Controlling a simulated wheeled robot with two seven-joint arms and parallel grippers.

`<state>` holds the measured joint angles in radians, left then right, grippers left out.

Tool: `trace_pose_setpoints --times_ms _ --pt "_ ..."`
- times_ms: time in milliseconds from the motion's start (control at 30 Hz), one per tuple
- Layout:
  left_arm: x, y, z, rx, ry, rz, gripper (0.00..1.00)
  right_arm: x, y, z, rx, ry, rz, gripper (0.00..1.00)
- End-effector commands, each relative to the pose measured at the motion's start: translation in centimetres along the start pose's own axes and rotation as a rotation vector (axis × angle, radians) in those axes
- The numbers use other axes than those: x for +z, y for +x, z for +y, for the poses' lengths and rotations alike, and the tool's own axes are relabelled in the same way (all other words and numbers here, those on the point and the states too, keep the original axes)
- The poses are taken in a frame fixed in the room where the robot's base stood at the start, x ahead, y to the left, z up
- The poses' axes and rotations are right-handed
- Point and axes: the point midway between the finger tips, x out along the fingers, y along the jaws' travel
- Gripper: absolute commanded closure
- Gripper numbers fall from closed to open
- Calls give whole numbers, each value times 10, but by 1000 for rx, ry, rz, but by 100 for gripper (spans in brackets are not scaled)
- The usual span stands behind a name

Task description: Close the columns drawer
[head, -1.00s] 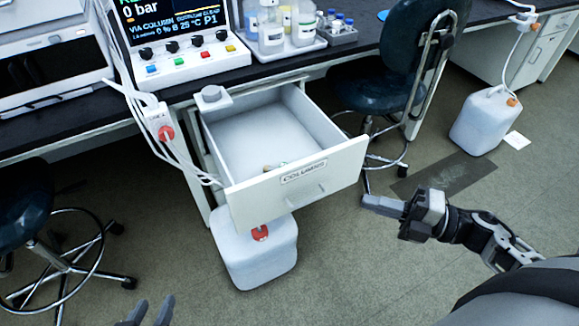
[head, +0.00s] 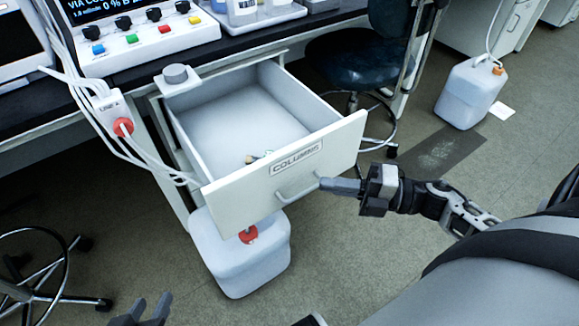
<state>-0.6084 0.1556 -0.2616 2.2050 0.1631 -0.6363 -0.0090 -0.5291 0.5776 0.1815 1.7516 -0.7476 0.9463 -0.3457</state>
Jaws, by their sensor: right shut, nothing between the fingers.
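The columns drawer (head: 232,181) is pulled well out from under the bench, its white front labelled "COLUMNS" facing me. A bar handle (head: 299,192) is on its front. A few small items (head: 262,156) lie inside near the front wall. My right gripper (head: 325,184) is shut and empty. Its fingertips are at the drawer front, just right of the handle; I cannot tell whether they touch. My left gripper (head: 150,311) is low at the bottom edge, apart from the drawer, with its two fingers spread.
A white jug with a red cap (head: 240,262) stands on the floor below the drawer. Stools stand at left (head: 45,270) and behind right (head: 360,58). Floor before the drawer is open.

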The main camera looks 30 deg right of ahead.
Motion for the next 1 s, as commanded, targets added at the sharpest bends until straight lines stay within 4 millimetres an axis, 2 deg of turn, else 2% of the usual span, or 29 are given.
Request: trace_pose_setpoints --times_ms 33,200,300,400,600,1000 --pt "1 1 0 1 0 -2 64 0 13 1 4 -2 2 100" --pt "3 3 0 3 -1 -6 64 0 50 1 5 -2 0 100" --pt "4 4 0 4 -1 -8 64 2 68 1 4 -4 -1 100" --pt "8 8 0 9 -2 -15 64 15 78 0 2 -5 -1 100" --pt "9 10 0 13 -3 -22 64 27 90 0 0 -2 -1 100" --pt "12 12 1 14 -3 -29 64 28 91 0 -1 0 -1 100"
